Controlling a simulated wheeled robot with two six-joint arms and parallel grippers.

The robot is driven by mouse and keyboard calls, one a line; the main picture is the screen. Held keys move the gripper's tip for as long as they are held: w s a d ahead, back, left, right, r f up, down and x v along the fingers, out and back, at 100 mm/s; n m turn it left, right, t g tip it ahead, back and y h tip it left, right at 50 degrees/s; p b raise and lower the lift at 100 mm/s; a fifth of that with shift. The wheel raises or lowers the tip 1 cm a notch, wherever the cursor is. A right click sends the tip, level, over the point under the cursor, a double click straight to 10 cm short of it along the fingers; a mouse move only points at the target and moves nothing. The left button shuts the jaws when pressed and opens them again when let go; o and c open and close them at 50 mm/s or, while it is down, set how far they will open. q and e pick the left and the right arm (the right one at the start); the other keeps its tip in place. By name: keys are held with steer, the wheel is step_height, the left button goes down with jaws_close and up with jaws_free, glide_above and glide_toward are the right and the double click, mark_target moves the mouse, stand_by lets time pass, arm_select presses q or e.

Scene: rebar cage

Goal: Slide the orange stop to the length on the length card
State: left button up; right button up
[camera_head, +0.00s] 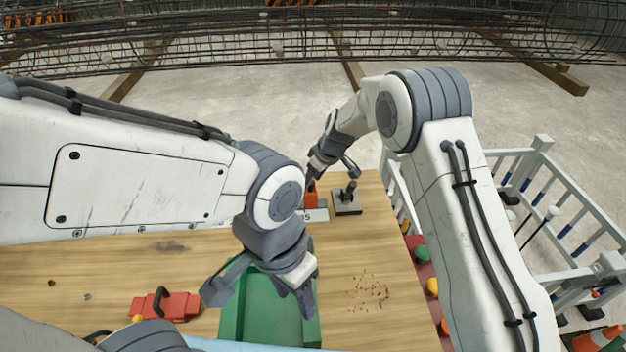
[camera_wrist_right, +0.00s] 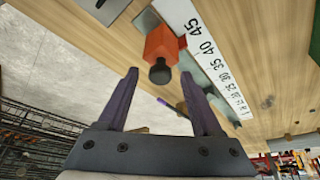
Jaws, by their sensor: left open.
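The orange stop (camera_wrist_right: 164,44) with a black knob (camera_wrist_right: 160,73) shows in the right wrist view, beside the 45 and 40 end of a white number scale (camera_wrist_right: 207,46). In the head view the stop (camera_head: 311,199) is partly hidden by my right gripper (camera_head: 332,177). My right gripper (camera_wrist_right: 158,77) is open; the knob appears between its fingertips, and I cannot tell whether they touch it. My left gripper (camera_head: 258,290) is open and empty over a green tray (camera_head: 233,322). I cannot make out a length card.
A grey block with a black lever (camera_head: 347,208) stands right of the stop. A red case with a black handle (camera_head: 178,306) lies at the left of the wooden table. Brown crumbs (camera_head: 368,291) lie right of the tray. A white railing (camera_head: 540,160) stands beyond the table's right edge.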

steer(key=b+v, duration=0.2)
steer(key=v, duration=0.8)
steer(key=shift+r, duration=0.15)
steer(key=s+r+m+g, duration=0.1)
steer(key=s+r, duration=0.1)
steer(key=s, duration=0.7)
steer(key=s+r, duration=0.3)
steer(key=s, duration=0.7)
steer(key=s+d+f+m+h, duration=0.1)
steer(key=s+d, duration=0.2)
steer(key=s, duration=0.6)
steer(key=s+d+f+m+g+h, duration=0.1)
steer(key=s+d, duration=0.2)
steer(key=s, duration=0.6)
steer(key=shift+s+d+f+g+h, duration=0.2)
steer(key=shift+d+g+h, duration=0.1)
steer(key=shift+d, duration=0.1)
